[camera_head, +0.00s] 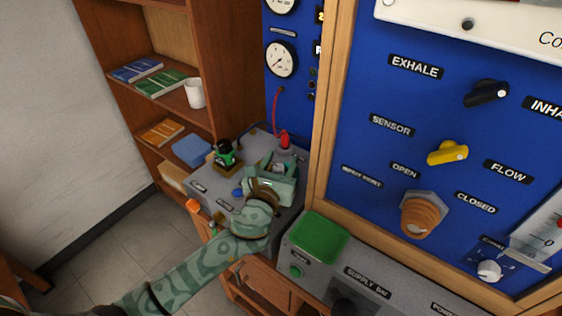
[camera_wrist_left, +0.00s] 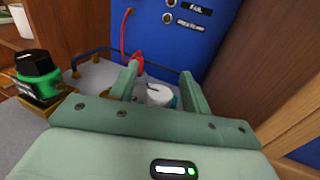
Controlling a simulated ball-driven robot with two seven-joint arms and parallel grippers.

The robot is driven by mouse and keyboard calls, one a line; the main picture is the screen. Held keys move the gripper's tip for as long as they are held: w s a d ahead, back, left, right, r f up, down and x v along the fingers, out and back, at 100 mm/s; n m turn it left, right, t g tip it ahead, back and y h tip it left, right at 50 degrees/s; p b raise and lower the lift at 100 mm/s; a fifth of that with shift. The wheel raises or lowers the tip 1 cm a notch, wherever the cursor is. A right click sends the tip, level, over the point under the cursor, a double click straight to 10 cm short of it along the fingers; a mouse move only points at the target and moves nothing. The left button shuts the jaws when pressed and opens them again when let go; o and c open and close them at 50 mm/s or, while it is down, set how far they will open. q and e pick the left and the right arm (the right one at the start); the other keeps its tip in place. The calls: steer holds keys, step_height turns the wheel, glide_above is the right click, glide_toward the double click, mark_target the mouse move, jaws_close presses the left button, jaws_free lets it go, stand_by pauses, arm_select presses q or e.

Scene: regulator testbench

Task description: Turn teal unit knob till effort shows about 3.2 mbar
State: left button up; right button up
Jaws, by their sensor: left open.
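A pale round knob (camera_wrist_left: 158,96) with a dark mark on top shows between my left fingers in the left wrist view. A sliver of teal (camera_wrist_left: 176,102) shows beside it; most of the teal unit is hidden behind my gripper. My left gripper (camera_wrist_left: 160,80) is open, with one finger on each side of the knob; whether they touch it I cannot tell. In the head view my left gripper (camera_head: 279,163) is over the grey bench top by the blue panel. My right gripper is out of view. No effort reading is legible.
A green and black unit (camera_head: 225,153) stands left of my gripper. A red fitting (camera_head: 284,140) with a red hose is just behind it. A round gauge (camera_head: 281,58) is on the blue panel. A wooden post (camera_head: 328,110) stands to the right.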

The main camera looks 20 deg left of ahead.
arm_select(q)
steer(key=shift+w, duration=0.2)
steer(key=shift+c, duration=0.4)
steer(key=c, duration=0.9)
